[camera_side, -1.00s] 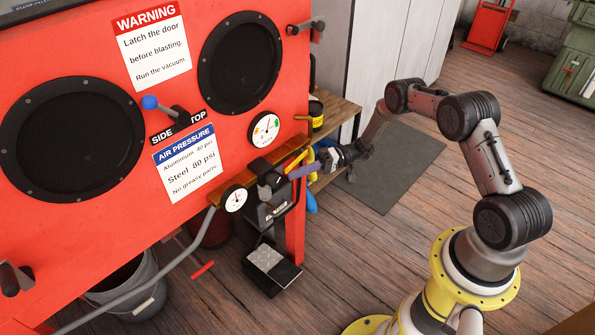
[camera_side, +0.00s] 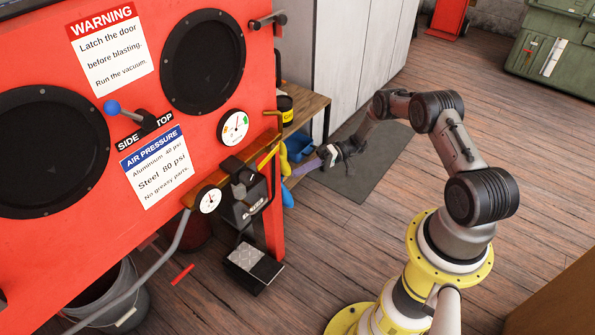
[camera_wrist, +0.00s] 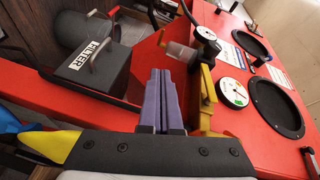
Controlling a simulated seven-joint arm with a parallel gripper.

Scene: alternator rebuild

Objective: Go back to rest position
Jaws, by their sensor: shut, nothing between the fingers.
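My gripper (camera_side: 302,170) has purple fingers, which also fill the middle of the wrist view (camera_wrist: 161,85). The fingers lie side by side, shut with nothing between them. In the side view they point left toward the red blasting cabinet (camera_side: 190,235), beside its right front edge. The black air regulator (camera_side: 245,198) with its small gauge (camera_side: 209,201) is just left of the fingertips, and a gap shows between them. My arm reaches in from the right, bent at the elbow.
The cabinet carries a blue-knobbed lever (camera_side: 112,107), a larger pressure gauge (camera_side: 233,127) and two round black ports. A yellow handle (camera_side: 269,153) sticks out near my fingers. A wooden shelf (camera_side: 302,118) is behind; open floor with a grey mat (camera_side: 385,155) lies right.

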